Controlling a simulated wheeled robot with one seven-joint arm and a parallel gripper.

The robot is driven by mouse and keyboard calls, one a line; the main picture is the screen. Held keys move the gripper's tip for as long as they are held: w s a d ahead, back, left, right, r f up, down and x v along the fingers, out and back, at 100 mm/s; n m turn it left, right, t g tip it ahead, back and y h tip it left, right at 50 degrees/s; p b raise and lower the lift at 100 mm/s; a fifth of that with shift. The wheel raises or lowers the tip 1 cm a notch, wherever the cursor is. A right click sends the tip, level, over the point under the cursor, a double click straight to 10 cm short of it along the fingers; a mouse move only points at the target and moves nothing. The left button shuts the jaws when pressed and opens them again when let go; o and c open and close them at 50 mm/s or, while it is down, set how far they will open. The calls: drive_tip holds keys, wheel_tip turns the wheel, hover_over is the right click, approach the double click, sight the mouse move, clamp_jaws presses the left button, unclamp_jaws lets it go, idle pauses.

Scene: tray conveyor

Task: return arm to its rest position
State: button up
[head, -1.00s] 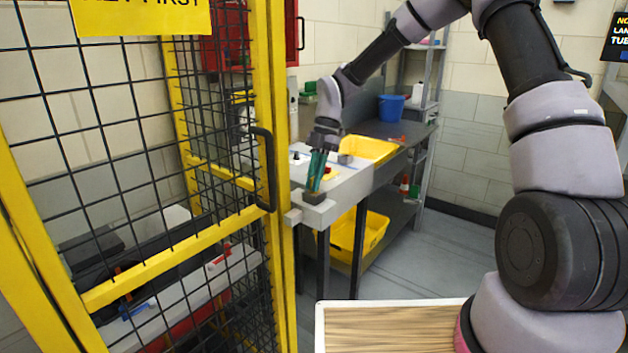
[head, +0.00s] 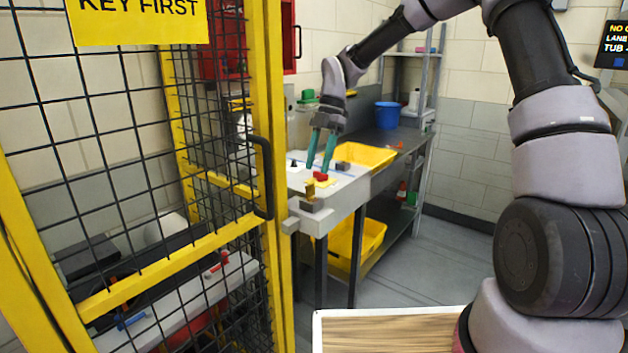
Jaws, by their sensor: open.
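My gripper (head: 318,170) has two teal fingers, spread apart and empty, pointing down over the near end of the light grey bench top (head: 345,190). A small red piece (head: 320,176) on a yellow patch lies by the fingertips; I cannot tell whether they touch it. A small brass-coloured piece (head: 310,189) stands upright on a dark block (head: 312,205) at the bench's near corner, just in front of the fingers. My arm arches in from the upper right.
A yellow mesh gate (head: 265,215) with a black handle stands close on the left. A yellow tub (head: 368,156) sits on the bench and another yellow tub (head: 372,236) below it. A blue bucket (head: 387,114) stands behind. A wood-topped board (head: 390,335) is in front. Floor to the right is clear.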

drive_tip(key=s+d+r+m+t+h, duration=0.2)
drive_tip(key=s+d+r+m+t, duration=0.45)
drive_tip(key=d+r+m, duration=0.85)
drive_tip(key=s+d+r+m+t, duration=0.2)
drive_tip(key=s+d+m, duration=0.2)
drive_tip(key=s+m, duration=0.3)
drive_tip(key=s+d+r+m+t+y, duration=0.1)
drive_tip(key=s+d+m, duration=0.3)
drive_tip(key=s+m, duration=0.4)
drive_tip(key=r+m+t, duration=0.1)
drive_tip(key=m, duration=0.1)
drive_tip(key=shift+r+m, duration=0.3)
